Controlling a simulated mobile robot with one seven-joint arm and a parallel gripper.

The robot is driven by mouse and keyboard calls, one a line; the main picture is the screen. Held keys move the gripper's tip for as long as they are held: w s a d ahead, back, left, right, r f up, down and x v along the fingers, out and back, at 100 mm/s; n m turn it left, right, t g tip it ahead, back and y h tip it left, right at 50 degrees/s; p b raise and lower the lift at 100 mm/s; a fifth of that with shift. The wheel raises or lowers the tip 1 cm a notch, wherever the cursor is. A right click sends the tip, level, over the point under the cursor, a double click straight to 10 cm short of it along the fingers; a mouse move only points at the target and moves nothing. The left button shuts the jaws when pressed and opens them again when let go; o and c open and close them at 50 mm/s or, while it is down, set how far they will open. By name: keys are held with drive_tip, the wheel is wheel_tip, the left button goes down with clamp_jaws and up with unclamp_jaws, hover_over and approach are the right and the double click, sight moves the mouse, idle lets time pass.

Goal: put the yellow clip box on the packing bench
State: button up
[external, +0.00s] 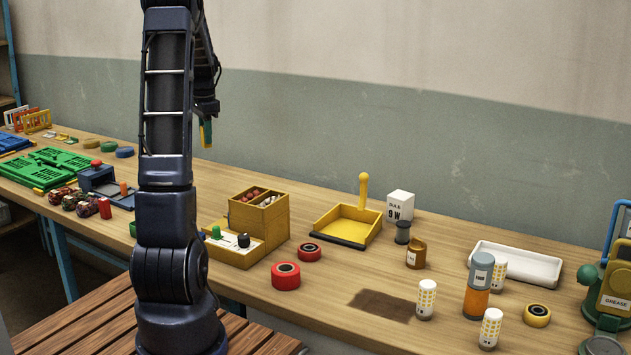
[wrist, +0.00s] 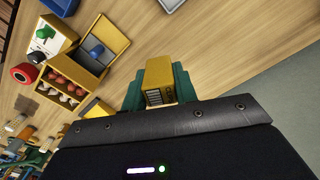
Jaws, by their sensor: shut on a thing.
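My gripper (external: 206,133) is raised above the long wooden bench (external: 330,275), behind my arm in the external view. Its green fingers are shut on a small yellow box, which I take for the yellow clip box (wrist: 158,76). In the wrist view the box sits between the two fingers (wrist: 157,90), with a dark slotted end toward the camera. In the external view only a sliver of yellow shows at the fingertips. The held box is clear of the bench top.
A yellow divided box (external: 262,225) stands mid-bench, with red rollers (external: 286,276) beside it. A yellow dustpan (external: 347,226) and white carton (external: 400,205) are further back. Green crates (external: 60,168) lie left. Bottles (external: 478,285) and a white tray (external: 517,262) are right. A wall backs the bench.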

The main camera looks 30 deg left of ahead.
drive_tip(key=s+a+n, duration=0.2)
drive_tip(key=s+a, duration=0.2)
drive_tip(key=s, duration=0.4)
drive_tip(key=s+a+f+n, duration=0.1)
drive_tip(key=s+a+n, duration=0.1)
drive_tip(key=s+a, duration=0.45)
drive_tip(key=s+a+n, duration=0.2)
drive_tip(key=s+a, duration=0.1)
drive_tip(key=s, duration=0.6)
wheel_tip(320, 180, down, 20)
drive_tip(key=shift+d+r, duration=0.15)
drive_tip(key=shift+r, duration=0.1)
drive_tip(key=shift+f, duration=0.15)
drive_tip(key=o, duration=1)
drive_tip(key=shift+c, duration=0.2)
wheel_tip(320, 180, up, 12)
